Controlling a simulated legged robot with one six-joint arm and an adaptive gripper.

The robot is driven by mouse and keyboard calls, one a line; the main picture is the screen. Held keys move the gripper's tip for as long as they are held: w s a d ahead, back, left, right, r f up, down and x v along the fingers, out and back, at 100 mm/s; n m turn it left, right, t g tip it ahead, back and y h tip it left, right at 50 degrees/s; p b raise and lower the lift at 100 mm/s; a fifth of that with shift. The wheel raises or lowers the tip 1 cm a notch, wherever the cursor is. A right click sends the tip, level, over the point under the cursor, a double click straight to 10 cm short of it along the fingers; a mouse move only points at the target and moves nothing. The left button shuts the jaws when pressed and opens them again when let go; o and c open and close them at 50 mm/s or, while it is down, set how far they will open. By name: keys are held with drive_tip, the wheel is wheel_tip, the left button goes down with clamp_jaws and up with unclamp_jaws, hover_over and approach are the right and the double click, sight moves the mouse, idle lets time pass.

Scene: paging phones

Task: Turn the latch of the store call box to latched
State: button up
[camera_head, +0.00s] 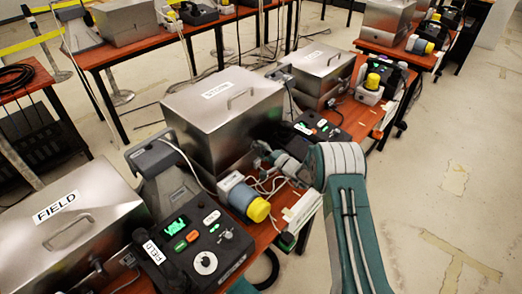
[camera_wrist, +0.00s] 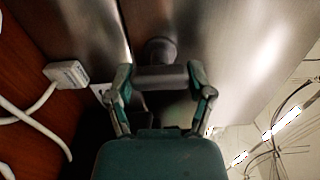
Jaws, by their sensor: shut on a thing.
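A brushed-metal call box (camera_head: 245,105) stands in the middle of the near table, with a handle on its lid. Its lid label is small and hard to read. My gripper (camera_head: 265,152) is at the lower right of this box's front. In the wrist view the box's metal face (camera_wrist: 235,45) fills the top. A dark latch (camera_wrist: 160,74) with a round hub sticks out from that face, its bar lying crosswise in the picture. My gripper (camera_wrist: 160,82) is shut on the bar, one finger at each end. Whether the latch is latched cannot be told.
A metal box marked FIELD (camera_head: 75,225) stands at the near left, with a phone console (camera_head: 200,245) beside it. A yellow-capped cylinder (camera_head: 245,198) and loose white cables lie close to my arm. Another metal box (camera_head: 318,68) stands behind. Open floor (camera_head: 450,190) lies right.

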drive_tip(key=shift+s+a+f+n, duration=0.15)
drive_tip(key=shift+f+n, duration=0.15)
drive_tip(key=o, duration=1.1)
drive_tip(key=shift+r, duration=0.1)
drive_tip(key=shift+s+d, duration=0.1)
drive_tip(key=shift+d, duration=0.3)
drive_tip(key=v, duration=1.1)
drive_tip(key=shift+s, duration=0.15)
